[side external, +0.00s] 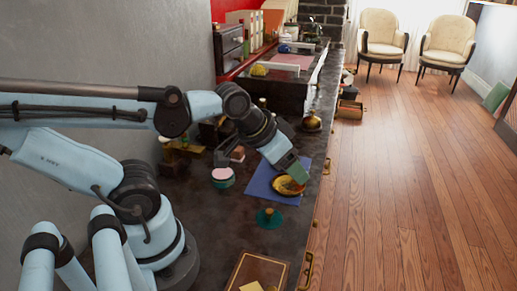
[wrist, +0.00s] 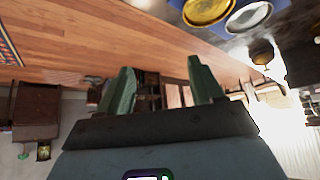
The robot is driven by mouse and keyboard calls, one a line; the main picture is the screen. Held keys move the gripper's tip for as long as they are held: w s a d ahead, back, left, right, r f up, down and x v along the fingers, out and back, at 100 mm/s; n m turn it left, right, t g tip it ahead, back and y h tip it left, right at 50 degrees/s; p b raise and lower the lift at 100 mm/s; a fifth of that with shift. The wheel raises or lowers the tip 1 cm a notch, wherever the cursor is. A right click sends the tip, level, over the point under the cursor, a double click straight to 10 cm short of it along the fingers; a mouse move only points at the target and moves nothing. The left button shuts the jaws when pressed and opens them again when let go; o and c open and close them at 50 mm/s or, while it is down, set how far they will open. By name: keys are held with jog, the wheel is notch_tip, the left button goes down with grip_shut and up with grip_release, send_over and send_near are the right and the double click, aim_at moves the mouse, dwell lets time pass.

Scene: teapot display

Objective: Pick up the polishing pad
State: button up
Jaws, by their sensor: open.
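My gripper (side external: 298,172) has green fingers and hangs just above a round golden dish (side external: 289,187) on a blue mat (side external: 262,181). In the wrist view the fingers (wrist: 160,66) stand wide apart with nothing between them. I cannot tell for sure which thing is the polishing pad. A round pink-topped teal item (side external: 222,176) stands left of the mat.
A brown book-like case (side external: 258,272) lies at the near counter edge. A brass domed object (side external: 312,121) stands behind the mat. Small boxes crowd the counter by the wall. The counter's right edge drops to open wooden floor (side external: 420,190).

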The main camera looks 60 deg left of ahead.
jog(key=n+g, duration=0.7)
jog(key=n, duration=2)
send_over(237, 148)
jog(key=f, duration=0.5)
jog(key=w+f, duration=0.1)
jog(key=f, duration=0.1)
jog(key=shift+a+f, duration=0.1)
jog(key=shift+f, duration=0.2)
jog(key=shift+s+f, duration=0.25)
jog(key=shift+f, duration=1.15)
jog(key=shift+s+f, duration=0.2)
jog(key=shift+f, duration=1.15)
jog(key=c, duration=1.1)
